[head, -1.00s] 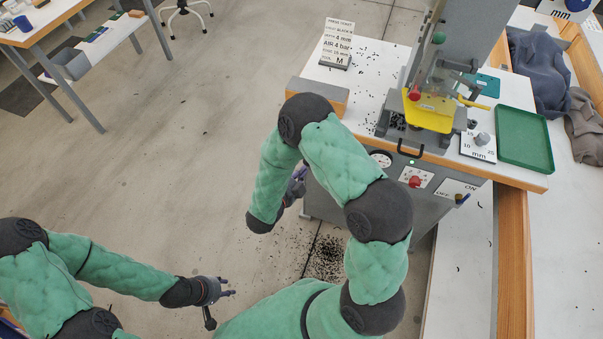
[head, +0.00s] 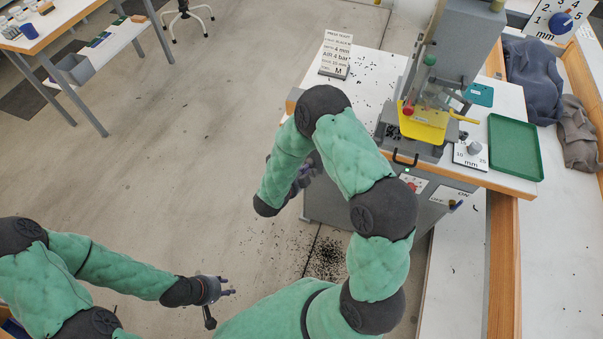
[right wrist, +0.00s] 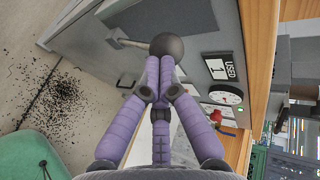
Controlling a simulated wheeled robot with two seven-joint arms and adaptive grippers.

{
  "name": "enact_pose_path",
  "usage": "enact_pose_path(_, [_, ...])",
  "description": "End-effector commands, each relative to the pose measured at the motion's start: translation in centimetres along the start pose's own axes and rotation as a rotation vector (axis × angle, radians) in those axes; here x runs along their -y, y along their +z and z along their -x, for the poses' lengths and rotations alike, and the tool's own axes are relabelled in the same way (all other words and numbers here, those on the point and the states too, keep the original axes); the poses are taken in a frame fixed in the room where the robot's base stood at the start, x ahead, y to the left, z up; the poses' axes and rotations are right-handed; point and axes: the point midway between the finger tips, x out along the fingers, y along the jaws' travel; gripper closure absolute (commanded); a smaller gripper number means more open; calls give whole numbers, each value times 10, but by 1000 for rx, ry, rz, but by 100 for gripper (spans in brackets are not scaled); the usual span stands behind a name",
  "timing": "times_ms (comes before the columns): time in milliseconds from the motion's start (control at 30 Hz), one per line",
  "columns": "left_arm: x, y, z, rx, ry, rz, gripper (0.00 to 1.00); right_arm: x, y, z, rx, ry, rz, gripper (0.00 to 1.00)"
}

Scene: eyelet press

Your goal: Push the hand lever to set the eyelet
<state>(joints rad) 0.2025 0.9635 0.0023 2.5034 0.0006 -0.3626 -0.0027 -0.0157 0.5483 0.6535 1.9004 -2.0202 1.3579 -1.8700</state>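The eyelet press (head: 470,40), grey with a yellow plate (head: 424,122) at its front, stands on the white-topped bench at the right. In the right wrist view a lever with a pale rod and a black ball knob (right wrist: 167,46) sticks out from the grey cabinet front. My right gripper (right wrist: 157,68) has its purple fingers drawn together, tips at the ball knob; contact is hard to tell. In the head view my right gripper (head: 312,165) is partly hidden by my arm, and the lever is not visible there. My left gripper (head: 225,287) is open and empty, low over the floor.
The cabinet front carries a counter (right wrist: 221,68) reading 1, a gauge (right wrist: 225,94) and a red knob (right wrist: 215,116). A green tray (head: 515,147) lies on the bench at the right. Dark bits (head: 326,258) litter the floor.

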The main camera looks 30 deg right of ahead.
Motion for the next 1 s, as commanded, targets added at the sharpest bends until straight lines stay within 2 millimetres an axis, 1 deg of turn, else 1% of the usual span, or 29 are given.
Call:
enact_pose_path(33, [-3, 0, 9, 0, 0, 0, 64, 8, 0, 0, -1, 17, -1, 100])
enact_pose_path(167, [-5, 1, 15, 0, 0, 0, 64, 15, 1, -7, 0, 40, 2, 100])
enact_pose_path(467, [-4, 1, 13, 1, 0, 0, 64, 13, 2, -8, 2, 40, 6, 100])
enact_pose_path(833, [-9, 1, 24, 0, 0, 0, 64, 26, 0, -1, 1, 39, 5, 100])
enact_pose_path(1000, [-9, 1, 25, 0, 0, 0, 64, 27, 0, 0, 1, 39, 5, 100])
